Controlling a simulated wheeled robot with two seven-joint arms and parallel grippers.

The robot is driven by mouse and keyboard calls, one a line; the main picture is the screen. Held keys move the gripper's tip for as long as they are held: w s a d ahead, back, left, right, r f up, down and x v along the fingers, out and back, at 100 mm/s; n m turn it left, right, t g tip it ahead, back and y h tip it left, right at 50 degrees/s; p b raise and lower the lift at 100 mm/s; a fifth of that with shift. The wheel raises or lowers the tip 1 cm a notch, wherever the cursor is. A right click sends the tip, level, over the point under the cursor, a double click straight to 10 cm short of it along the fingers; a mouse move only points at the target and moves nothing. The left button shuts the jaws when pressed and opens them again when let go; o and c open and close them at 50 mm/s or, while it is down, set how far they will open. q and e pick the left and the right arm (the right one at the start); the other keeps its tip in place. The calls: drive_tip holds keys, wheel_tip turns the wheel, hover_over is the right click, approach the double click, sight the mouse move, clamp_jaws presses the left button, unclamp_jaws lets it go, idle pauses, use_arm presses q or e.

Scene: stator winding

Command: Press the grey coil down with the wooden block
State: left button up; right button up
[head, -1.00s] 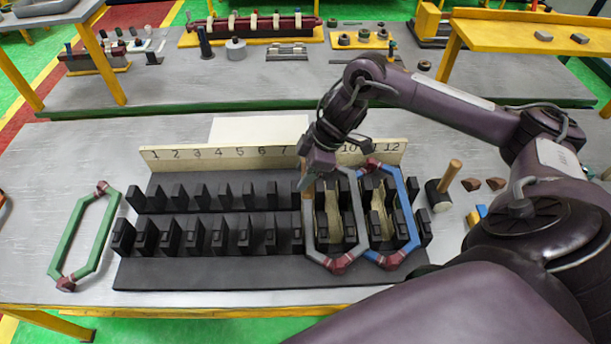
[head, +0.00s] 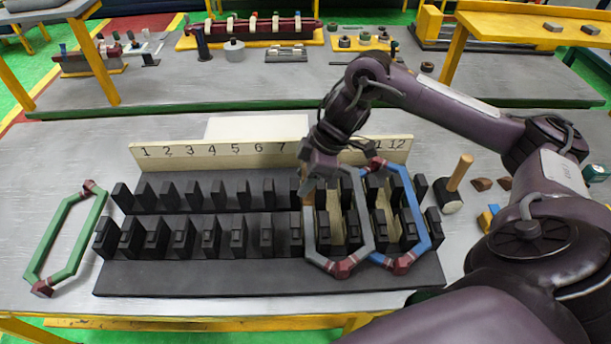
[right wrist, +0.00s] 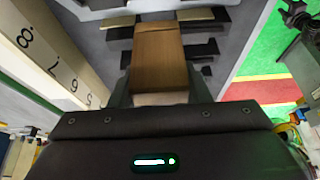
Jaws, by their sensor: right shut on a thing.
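The grey coil (head: 355,228) sits at the right part of the black slotted stator block (head: 180,276), its red-brown near end sticking out in front of the teeth. Its far end is hidden by my right arm. My right gripper (head: 309,186) is shut on the wooden block (right wrist: 158,58), which points down at the grey coil's left side. In the head view only a small brown part of the block shows, and I cannot tell whether it touches the coil. My left gripper is not in view.
The blue coil (head: 418,215) overlaps the grey coil on the right. The green coil (head: 67,238) lies on the table at left. A numbered board (head: 215,153) stands behind the slots. A mallet (head: 455,185) stands at right. The left-hand slots are empty.

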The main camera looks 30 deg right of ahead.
sight(307, 199)
drive_tip(key=shift+f+b, duration=1.25)
drive_tip(key=shift+f, duration=1.45)
drive_tip(key=shift+f+p, duration=0.5)
drive_tip(key=shift+f, duration=0.05)
drive_tip(key=shift+s+f, duration=0.35)
drive_tip(key=shift+f, duration=0.05)
drive_tip(key=r+p, duration=0.2)
drive_tip(key=p, duration=0.1)
drive_tip(key=r+p, duration=0.2)
drive_tip(key=r, duration=0.1)
drive_tip(key=r+p, duration=0.3)
drive_tip(key=shift+w+r+p, duration=0.25)
drive_tip(key=shift+w+p, duration=0.05)
drive_tip(key=shift+w, duration=0.05)
wheel_tip(307, 199, up, 4)
drive_tip(key=p, duration=0.3)
drive_tip(key=shift+f, duration=0.2)
drive_tip(key=shift+f, duration=0.1)
